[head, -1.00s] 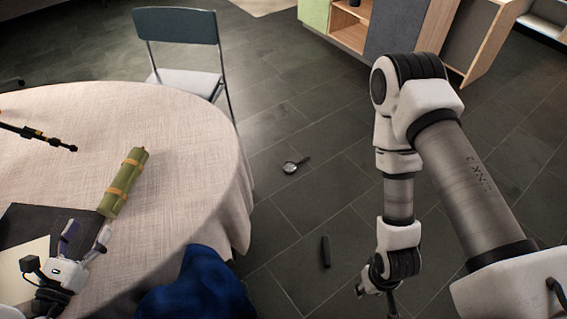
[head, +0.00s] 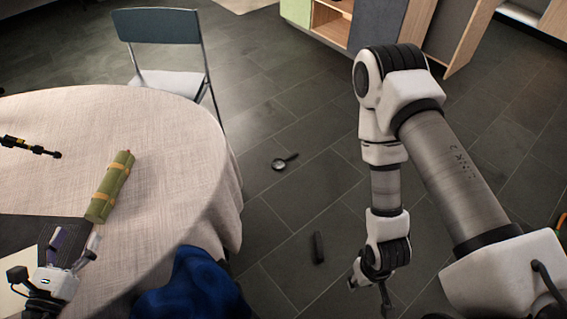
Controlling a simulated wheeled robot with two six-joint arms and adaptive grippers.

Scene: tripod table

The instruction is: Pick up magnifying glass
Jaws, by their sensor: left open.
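The magnifying glass (head: 281,163) lies on the dark tiled floor, right of the round table. It has a dark round rim and a short dark handle pointing up and right. My left gripper (head: 75,240) is open above the table at the lower left, well apart from the magnifying glass. Its fingers are near the lower end of a green roll, and I see nothing held between them. My right arm reaches down on the right side. Its gripper (head: 368,290) is low in the picture, and its finger state is unclear.
The round table (head: 160,140) has a pale cloth. A blue chair (head: 165,60) stands behind. A dark cylinder (head: 318,247) lies on open floor.

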